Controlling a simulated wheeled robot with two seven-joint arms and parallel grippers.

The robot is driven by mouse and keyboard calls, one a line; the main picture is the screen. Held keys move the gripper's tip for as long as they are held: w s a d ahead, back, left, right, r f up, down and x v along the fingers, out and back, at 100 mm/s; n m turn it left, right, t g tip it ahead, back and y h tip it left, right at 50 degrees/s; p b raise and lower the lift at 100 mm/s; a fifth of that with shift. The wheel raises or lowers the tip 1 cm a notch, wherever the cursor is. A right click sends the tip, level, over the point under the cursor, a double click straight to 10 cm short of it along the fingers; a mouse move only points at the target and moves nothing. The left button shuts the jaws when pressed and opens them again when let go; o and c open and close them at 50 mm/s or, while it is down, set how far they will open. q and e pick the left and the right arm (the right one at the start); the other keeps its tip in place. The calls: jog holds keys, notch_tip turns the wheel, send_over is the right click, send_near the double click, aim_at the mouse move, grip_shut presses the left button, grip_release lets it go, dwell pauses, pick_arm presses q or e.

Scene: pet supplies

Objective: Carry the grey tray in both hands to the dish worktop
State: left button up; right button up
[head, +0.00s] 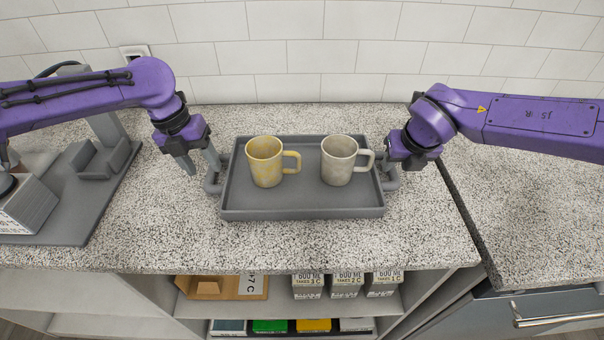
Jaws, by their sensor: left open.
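The grey tray (300,213) lies flat on the speckled worktop (330,245). It has a handle at each short end. A yellow mottled mug (264,165) and a pale grey mottled mug (337,163) stand upright in it, both with handles to the right. My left gripper (203,168) is open beside the tray's left handle (211,184), its fingers apart and pointing down. My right gripper (388,170) is at the tray's right handle (391,184). Its fingers are mostly hidden, so I cannot tell whether they are closed on it.
A grey stand (90,195) with a white box occupies the left of the worktop. Shelves below hold cartons (346,285) and a cardboard box (215,287). At right, a gap separates another speckled worktop (530,220) above a drawer. A tiled wall closes the back.

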aim_at(208, 174)
pick_arm(q)
jog(key=shift+s+d+f, duration=0.1)
jog(key=shift+d+f, duration=0.1)
jog(key=shift+f, duration=1)
pick_arm(e)
jog(key=shift+x, duration=1.15)
pick_arm(q)
jog(key=shift+d+f, duration=0.1)
jog(key=shift+f, duration=0.35)
pick_arm(e)
jog(key=shift+w+f, duration=0.2)
jog(key=shift+f, duration=0.3)
pick_arm(q)
jog(key=shift+c, duration=0.4)
pick_arm(e)
jog(key=shift+s, duration=0.1)
jog(key=shift+c, duration=0.3)
pick_arm(q)
jog(key=c, duration=0.5)
pick_arm(e)
jog(key=c, duration=0.5)
pick_arm(q)
grip_shut()
pick_arm(e)
grip_shut()
pick_arm(q)
jog(key=shift+r, duration=0.15)
pick_arm(e)
jog(key=shift+r, duration=0.15)
